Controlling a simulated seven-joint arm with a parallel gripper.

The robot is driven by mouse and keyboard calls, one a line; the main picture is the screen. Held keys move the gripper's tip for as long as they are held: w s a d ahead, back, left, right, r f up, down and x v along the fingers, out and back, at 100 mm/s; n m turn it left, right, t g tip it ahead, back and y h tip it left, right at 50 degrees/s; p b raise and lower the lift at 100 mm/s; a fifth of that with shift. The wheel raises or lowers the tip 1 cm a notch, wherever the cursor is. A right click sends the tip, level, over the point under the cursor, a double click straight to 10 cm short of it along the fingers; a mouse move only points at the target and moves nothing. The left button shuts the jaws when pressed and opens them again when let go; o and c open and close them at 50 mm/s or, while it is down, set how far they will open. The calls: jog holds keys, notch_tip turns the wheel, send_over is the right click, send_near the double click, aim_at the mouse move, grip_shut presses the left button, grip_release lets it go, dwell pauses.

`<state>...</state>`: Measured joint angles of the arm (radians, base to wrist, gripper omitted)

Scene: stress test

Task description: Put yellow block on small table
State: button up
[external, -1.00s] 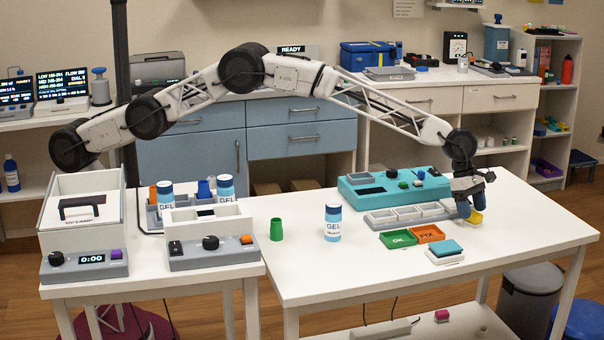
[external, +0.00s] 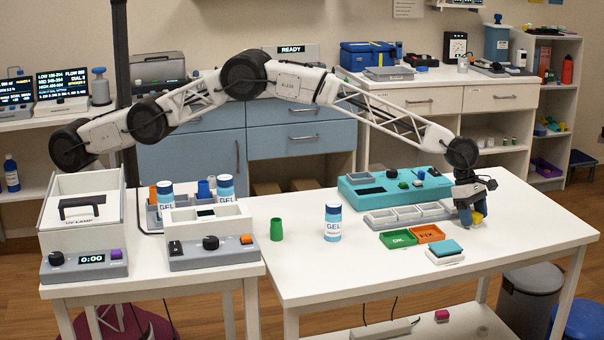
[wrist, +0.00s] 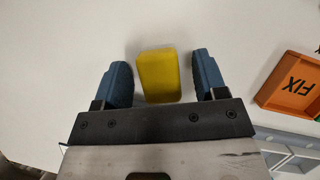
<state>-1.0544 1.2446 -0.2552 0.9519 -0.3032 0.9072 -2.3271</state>
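The yellow block (external: 478,217) rests on the right end of the larger white table (external: 340,275), partly hidden by my fingers. In the wrist view the yellow block (wrist: 158,75) lies between my two blue fingertips, with a gap visible on each side. My gripper (external: 470,214) points down at the block and is open around it; the wrist view also shows the open gripper (wrist: 165,80). The smaller white table (external: 148,264) stands at the left, with equipment on it.
Left of my gripper are a grey three-section tray (external: 388,218), a green tray (external: 398,239) and an orange FIX tray (external: 427,234). A teal-topped pad (external: 445,249) lies in front. A GEL bottle (external: 333,222) and green cup (external: 277,230) stand farther left.

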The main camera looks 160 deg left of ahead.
aim_at(476, 214)
jog(key=c, duration=1)
jog(key=shift+o, duration=0.2)
jog(key=shift+r, duration=0.1)
jog(key=shift+r, duration=1.6)
jog(key=shift+d, duration=0.15)
jog(key=shift+s+d+r, duration=0.25)
jog(key=shift+s+d, duration=1.15)
jog(key=shift+d, duration=0.8)
jog(key=shift+s+d+r, duration=0.3)
jog(key=shift+s+d, duration=1.15)
jog(key=shift+d, duration=0.8)
jog(key=shift+s+d+r, duration=0.25)
jog(key=shift+s+d, duration=1.15)
jog(key=shift+d, duration=0.8)
